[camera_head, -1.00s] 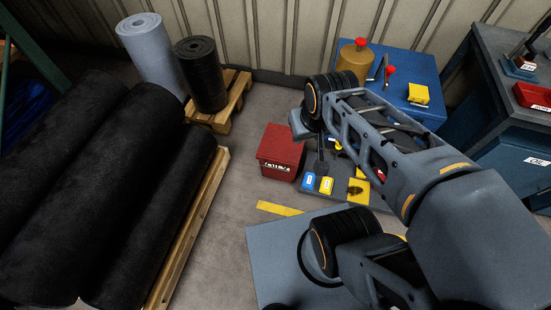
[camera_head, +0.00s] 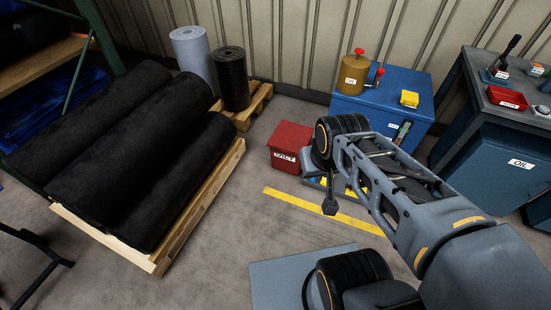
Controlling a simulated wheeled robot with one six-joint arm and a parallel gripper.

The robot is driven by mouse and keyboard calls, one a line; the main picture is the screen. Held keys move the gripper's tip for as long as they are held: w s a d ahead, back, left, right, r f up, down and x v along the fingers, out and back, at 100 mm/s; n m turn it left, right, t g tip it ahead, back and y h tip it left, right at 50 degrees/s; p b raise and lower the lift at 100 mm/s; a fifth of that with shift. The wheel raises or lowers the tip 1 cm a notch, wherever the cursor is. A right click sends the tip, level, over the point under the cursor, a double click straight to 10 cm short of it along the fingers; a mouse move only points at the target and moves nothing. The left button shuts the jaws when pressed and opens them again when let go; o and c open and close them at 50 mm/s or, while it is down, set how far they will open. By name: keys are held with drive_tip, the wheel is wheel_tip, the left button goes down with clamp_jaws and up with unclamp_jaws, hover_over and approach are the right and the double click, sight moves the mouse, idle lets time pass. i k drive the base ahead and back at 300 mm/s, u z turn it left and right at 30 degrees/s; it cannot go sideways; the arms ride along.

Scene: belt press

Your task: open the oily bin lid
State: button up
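The red bin (camera_head: 287,158), likely the oily bin, stands on the floor near the wall, left of the blue cabinet. Its lid (camera_head: 292,136) looks shut. The white label on its front is too small to read surely. My gripper (camera_head: 329,207) hangs pointing down, to the right and in front of the bin in the picture, apart from it. It looks narrow and dark, and nothing shows in it. Its fingers are too small to tell whether they are open. My arm's wrist hides the area just right of the bin.
A pallet of black rolls (camera_head: 150,165) is at left, with upright rolls (camera_head: 232,80) behind. A blue OIL container (camera_head: 500,155) is at right. Yellow tape (camera_head: 300,203) crosses open floor.

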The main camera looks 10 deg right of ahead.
sight(289, 137)
drive_tip(key=u, duration=0.55)
drive_tip(key=i, duration=1.05)
drive_tip(key=z, duration=0.2)
